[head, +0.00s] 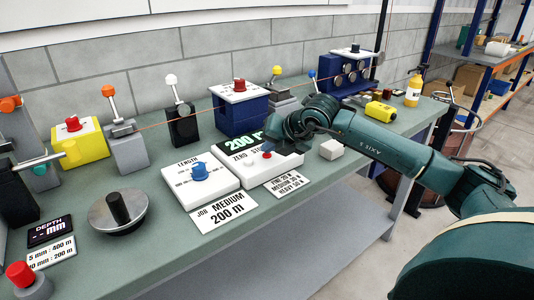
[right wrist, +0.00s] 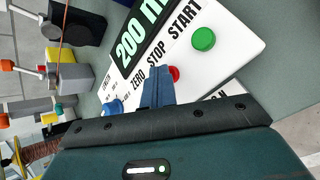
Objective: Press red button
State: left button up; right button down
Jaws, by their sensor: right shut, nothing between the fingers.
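The counter panel (head: 240,176) is a white box with a dark display reading 200 m and the labels ZERO, STOP and START. Its red button (head: 267,156) is under STOP; in the right wrist view the red button (right wrist: 175,74) is partly hidden behind my fingers. My right gripper (head: 265,149) is over the panel, shut and empty. In the right wrist view its blue-grey fingers (right wrist: 158,85) overlap the button's left side; I cannot tell whether they touch it. My left gripper is not in view.
A green START button (right wrist: 203,38) is beside the red one. Other red buttons top a yellow box (head: 82,145) and a blue box (head: 240,108). A LENGTH panel with a blue knob (head: 200,172) adjoins on the left. A small white block (head: 331,149) stands right.

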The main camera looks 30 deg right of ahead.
aim_at(270, 158)
dwell(0.3)
jog(key=shift+r+p, duration=0.45)
jog(key=shift+r, duration=0.5)
notch_tip(270, 158, up, 5)
jog(key=p, duration=0.2)
jog(key=shift+p, duration=0.4)
dwell(0.4)
